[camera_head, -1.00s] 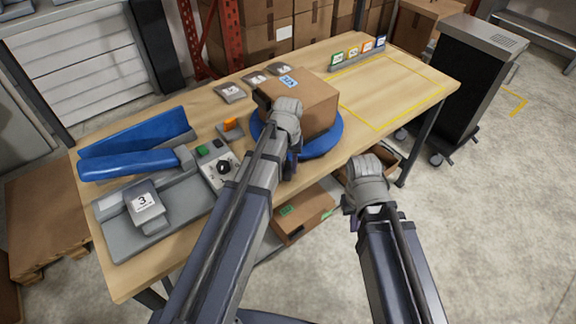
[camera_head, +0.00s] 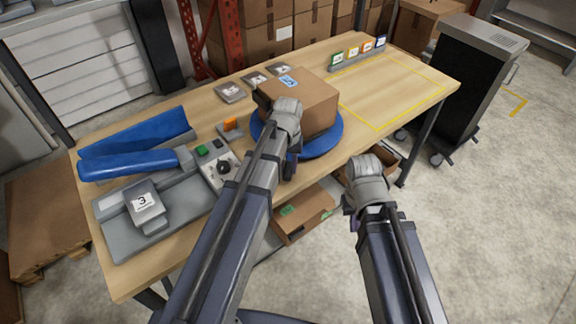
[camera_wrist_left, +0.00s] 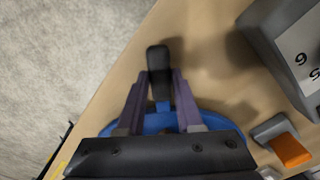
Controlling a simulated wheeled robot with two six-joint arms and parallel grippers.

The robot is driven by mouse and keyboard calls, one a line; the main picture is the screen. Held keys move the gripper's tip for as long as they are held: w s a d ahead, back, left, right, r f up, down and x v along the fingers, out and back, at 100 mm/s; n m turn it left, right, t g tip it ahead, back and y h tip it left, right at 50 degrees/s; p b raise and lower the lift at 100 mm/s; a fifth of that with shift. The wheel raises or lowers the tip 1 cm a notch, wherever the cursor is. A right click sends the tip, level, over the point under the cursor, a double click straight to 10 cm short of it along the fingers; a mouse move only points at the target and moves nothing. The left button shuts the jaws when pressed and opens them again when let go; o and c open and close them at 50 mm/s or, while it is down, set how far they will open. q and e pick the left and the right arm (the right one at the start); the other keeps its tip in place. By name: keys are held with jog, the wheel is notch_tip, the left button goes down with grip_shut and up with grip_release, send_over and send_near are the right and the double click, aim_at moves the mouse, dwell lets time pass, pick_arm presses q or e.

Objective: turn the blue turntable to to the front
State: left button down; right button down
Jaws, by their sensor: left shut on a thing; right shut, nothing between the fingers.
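The blue turntable (camera_head: 325,142) is a round disc on the wooden table, with a brown cardboard box (camera_head: 312,103) on it. The box has a blue and white label on top. My left gripper (camera_head: 292,158) is at the near left edge of the disc, and its arm hides part of the disc and box. In the left wrist view, my left gripper (camera_wrist_left: 157,95) is shut on a black handle (camera_wrist_left: 159,65) that sticks out from the turntable's blue rim (camera_wrist_left: 215,123). My right gripper (camera_head: 348,204) is shut and empty, in front of the table edge.
A control box with a black knob (camera_head: 224,167) and an orange switch (camera_head: 231,124) stand left of the turntable. Grey numbered blocks (camera_head: 230,91) lie behind. The yellow-taped area (camera_head: 390,92) on the right is empty.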

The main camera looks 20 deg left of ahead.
pick_arm(q)
jog(key=shift+d, duration=0.15)
jog(key=shift+w+d+n, duration=0.2)
jog(key=shift+d+n, duration=0.3)
jog(key=shift+d, duration=0.4)
jog(key=w+d+n, duration=0.1)
jog(key=d, duration=0.1)
jog(key=w+d+n, duration=0.1)
jog(key=d, duration=0.1)
jog(key=w+d+n, duration=0.1)
jog(key=d, duration=0.2)
jog(key=shift+d+n, duration=0.1)
jog(key=shift+n, duration=0.3)
jog(key=w+d+n, duration=0.3)
jog(key=w, duration=0.3)
jog(key=w+d+n, duration=0.4)
jog(key=w, duration=0.2)
jog(key=w+d+n, duration=0.4)
jog(key=w, duration=0.3)
jog(key=shift+w+a+n, duration=0.1)
jog(key=shift+w+n, duration=1.1)
jog(key=shift+w, duration=0.85)
